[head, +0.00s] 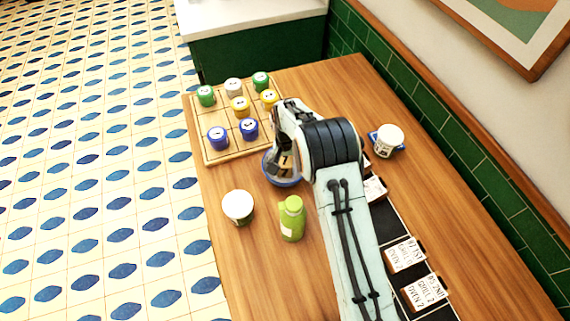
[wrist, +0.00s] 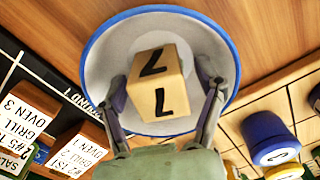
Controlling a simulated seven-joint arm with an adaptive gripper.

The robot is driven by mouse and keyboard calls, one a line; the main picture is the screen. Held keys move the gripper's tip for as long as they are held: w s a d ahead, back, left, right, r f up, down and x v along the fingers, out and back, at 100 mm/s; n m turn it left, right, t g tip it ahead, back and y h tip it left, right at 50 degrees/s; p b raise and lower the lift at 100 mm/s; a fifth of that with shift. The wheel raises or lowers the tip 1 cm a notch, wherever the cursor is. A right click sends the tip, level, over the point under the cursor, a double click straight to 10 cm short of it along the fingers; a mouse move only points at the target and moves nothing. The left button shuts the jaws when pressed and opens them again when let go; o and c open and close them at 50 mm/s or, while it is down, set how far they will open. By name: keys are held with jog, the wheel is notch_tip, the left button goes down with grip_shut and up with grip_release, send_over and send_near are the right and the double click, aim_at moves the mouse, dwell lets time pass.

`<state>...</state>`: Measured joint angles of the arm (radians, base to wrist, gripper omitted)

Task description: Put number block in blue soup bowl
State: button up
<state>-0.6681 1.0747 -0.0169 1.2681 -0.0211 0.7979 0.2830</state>
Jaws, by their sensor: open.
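The number block (wrist: 157,90) is a tan wooden cube with black 7s on its faces. In the wrist view it appears within the outline of the blue soup bowl (wrist: 100,62), which is white inside with a blue rim. My gripper (wrist: 163,88) is open, with one finger on each side of the block. Whether the block rests on the bowl's bottom cannot be told. In the head view, the bowl (head: 283,183) is partly hidden behind my arm, and a bit of the block (head: 285,162) shows above it.
A wooden tray (head: 212,157) with several coloured cans stands at the back left of the bowl. A white-topped cup (head: 238,206) and a green bottle (head: 292,218) stand in front. A black rail with order cards (head: 404,254) lies right, near a white mug (head: 390,140).

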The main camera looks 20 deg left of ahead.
aim_at(286, 161)
jog(key=shift+r, duration=0.1)
notch_tip(286, 161, up, 12)
jog(key=shift+f, duration=0.15)
jog(key=s+d+r+m, duration=0.1)
jog(key=s+d+r, duration=0.5)
jog(key=d, duration=0.4)
jog(key=s+d+r+m, duration=0.1)
jog(key=s+d+r, duration=0.3)
jog(key=d+r, duration=0.45)
jog(key=s+d+f, duration=0.1)
jog(key=s+d, duration=0.3)
jog(key=s, duration=0.3)
jog(key=s+d+f+m, duration=0.1)
jog(key=s+d+f, duration=0.1)
jog(key=s+d, duration=0.3)
jog(key=s, duration=0.3)
jog(key=shift+s+d+y, duration=0.3)
jog(key=shift+y, duration=0.1)
